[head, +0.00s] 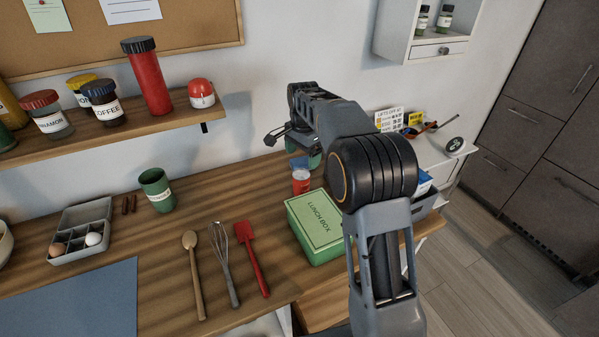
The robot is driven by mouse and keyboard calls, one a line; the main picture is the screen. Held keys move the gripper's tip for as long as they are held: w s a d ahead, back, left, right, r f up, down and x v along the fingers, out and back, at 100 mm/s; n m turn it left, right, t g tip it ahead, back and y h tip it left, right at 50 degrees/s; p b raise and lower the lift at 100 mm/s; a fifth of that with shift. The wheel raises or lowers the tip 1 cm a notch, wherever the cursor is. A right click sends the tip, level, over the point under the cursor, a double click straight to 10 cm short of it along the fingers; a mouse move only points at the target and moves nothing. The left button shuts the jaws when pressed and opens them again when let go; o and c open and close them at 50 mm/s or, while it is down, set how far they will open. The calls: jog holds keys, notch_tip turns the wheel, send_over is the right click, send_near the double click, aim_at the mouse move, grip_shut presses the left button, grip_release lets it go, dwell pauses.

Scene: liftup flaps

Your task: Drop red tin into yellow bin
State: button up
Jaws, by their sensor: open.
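A tall red canister (148,82) with a dark lid stands on the wall shelf; I cannot tell for sure which of the two is the task's red tin. My gripper (286,140) is open, beyond my arm, above and behind the small red tin and apart from it. My arm hides part of the gripper and the counter behind it. I see no yellow bin in this view.
The green lunch box (315,226) lies near the counter's right end. A wooden spoon (194,275), whisk (222,262) and red spatula (251,258) lie left of it. A green cup (157,190) stands further back. The wall shelf (100,133) overhangs the left side.

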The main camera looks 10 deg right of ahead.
aim_at(301, 175)
jog(key=shift+w+f+m, duration=0.4)
jog(key=shift+w+f, duration=0.4)
jog(key=shift+w, duration=0.3)
notch_tip(301, 175, down, 7)
jog(key=shift+w+d+r, duration=0.1)
jog(key=shift+d+r, duration=0.05)
jog(key=shift+r, duration=0.05)
jog(key=shift+w+f+p, duration=0.15)
jog(key=shift+f+p, duration=0.25)
jog(key=shift+f, duration=1.15)
jog(key=shift+w+f+p, duration=0.15)
jog(key=shift+f+p, duration=0.2)
jog(key=shift+f, duration=1.2)
jog(key=shift+c, duration=0.5)
jog(key=c, duration=1)
jog(key=shift+r, duration=0.2)
